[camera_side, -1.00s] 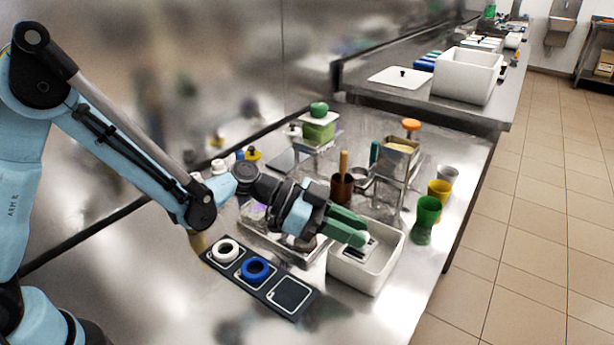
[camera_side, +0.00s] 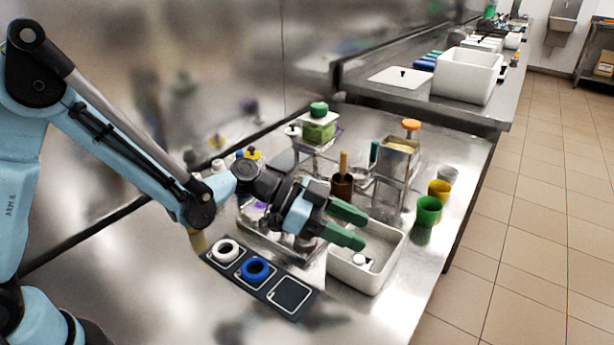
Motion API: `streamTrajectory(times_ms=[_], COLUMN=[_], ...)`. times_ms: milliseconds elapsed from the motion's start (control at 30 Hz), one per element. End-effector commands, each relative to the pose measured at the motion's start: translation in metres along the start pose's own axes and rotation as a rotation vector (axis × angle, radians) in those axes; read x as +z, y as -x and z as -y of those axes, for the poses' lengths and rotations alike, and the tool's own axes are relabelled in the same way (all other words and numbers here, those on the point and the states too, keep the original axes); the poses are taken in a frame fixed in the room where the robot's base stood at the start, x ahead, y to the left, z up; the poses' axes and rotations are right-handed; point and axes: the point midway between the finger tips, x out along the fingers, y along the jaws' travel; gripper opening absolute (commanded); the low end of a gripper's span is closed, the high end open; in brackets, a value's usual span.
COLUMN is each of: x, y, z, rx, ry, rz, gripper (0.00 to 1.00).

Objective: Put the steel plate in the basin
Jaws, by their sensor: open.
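The basin (camera_side: 346,277) is a white rectangular tub on the steel bench, at the middle right of the picture. Inside it, near its front left end, I see a small white knob with a dark patch (camera_side: 360,261); this appears to be part of the steel plate, lying low in the basin. The rest of the plate is hard to make out. My gripper (camera_side: 352,226) is above the basin's left side, with its two green fingers spread apart and nothing between them.
A dark three-square board (camera_side: 268,281) holds a white ring (camera_side: 226,250) and a blue ring (camera_side: 255,269); its right square is empty. A green cup (camera_side: 427,212) stands right of the basin. A steel stand (camera_side: 396,165) and a brown pot (camera_side: 341,187) are behind it.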

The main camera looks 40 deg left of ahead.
Motion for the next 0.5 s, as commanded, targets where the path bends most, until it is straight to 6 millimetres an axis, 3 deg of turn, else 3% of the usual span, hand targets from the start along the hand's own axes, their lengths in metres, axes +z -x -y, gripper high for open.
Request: streamTrajectory(times_ms=[300,500], x=[-0.001,-0.002], y=[0.067,0.102], z=[0.001,0.001], rx=[-0.006,-0.004], ry=[0.003,0.002], rz=[0.000,0.000], gripper=[0.50,0.50])
